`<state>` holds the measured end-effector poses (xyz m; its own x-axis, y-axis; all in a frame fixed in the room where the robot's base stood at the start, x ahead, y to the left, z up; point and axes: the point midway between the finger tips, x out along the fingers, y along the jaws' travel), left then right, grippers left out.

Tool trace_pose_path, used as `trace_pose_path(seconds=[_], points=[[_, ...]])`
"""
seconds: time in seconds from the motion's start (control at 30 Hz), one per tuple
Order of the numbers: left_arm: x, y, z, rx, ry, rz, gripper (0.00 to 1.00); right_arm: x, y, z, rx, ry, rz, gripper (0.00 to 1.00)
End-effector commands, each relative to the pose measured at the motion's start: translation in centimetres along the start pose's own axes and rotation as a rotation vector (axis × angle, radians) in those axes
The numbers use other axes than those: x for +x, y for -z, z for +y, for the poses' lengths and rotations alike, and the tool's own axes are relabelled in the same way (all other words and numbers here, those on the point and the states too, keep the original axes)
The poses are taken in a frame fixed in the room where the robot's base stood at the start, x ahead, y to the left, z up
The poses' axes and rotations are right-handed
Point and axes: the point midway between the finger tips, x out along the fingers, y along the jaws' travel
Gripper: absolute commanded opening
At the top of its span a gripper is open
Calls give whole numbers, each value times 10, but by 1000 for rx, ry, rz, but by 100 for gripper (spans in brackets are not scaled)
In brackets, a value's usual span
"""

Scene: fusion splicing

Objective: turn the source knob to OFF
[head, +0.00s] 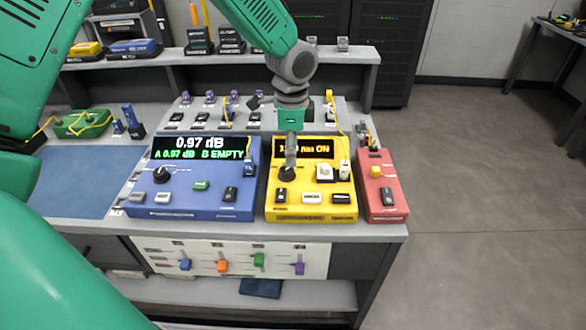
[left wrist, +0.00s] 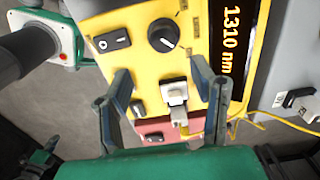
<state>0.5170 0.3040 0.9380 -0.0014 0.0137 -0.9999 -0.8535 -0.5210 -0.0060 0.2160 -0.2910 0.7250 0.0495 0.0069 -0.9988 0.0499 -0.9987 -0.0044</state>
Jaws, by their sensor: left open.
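The yellow source box (head: 312,212) stands between the blue and red boxes, its display reading "nm ON" with the first part partly covered. Its black round knob (head: 287,173) is at the box's left, just below my left gripper (head: 290,160), which points down from above. In the left wrist view the knob (left wrist: 163,36) shows a white pointer mark, and the display (left wrist: 232,40) reads "1310 nm". The fingers of my left gripper (left wrist: 158,72) are spread and empty, with the knob beyond the tips. No contact with the knob can be made out.
A blue meter box (head: 210,206) reading 0.97 dB stands to the left and a red box (head: 385,205) to the right. A white connector (left wrist: 175,92) with a yellow cable shows between the fingers. A black rocker switch (left wrist: 112,42) sits beside the knob.

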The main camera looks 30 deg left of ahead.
Motion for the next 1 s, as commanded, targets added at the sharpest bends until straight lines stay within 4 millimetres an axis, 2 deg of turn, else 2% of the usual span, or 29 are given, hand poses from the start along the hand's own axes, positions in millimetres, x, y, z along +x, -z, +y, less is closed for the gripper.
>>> trace_pose_path(seconds=[0.03,0.1,0.3,0.43,0.73,0.77,0.8,0.87,0.9,1.0], points=[[14,-2,0,-1,-5,-1,51,2,0,0,-1,0,0,0],[28,-4,-1,-2,-5,2,51,3,0,0,-1,1,1,0],[54,-3,0,-2,-1,3,51,5,0,-1,-2,1,1,0],[60,1,1,-1,2,1,51,5,0,-1,-2,1,1,0],[61,2,2,-1,4,-1,51,5,0,0,-1,0,1,0],[62,1,1,-1,3,0,44,5,0,0,-1,0,1,0],[62,0,0,-1,2,2,30,5,0,0,-1,0,1,0],[63,-1,0,-2,0,2,9,5,0,0,-1,0,1,0],[63,-2,0,-2,-2,3,2,5,0,0,-1,0,1,0],[64,-4,0,-3,-4,2,2,5,0,0,-1,1,1,0]])
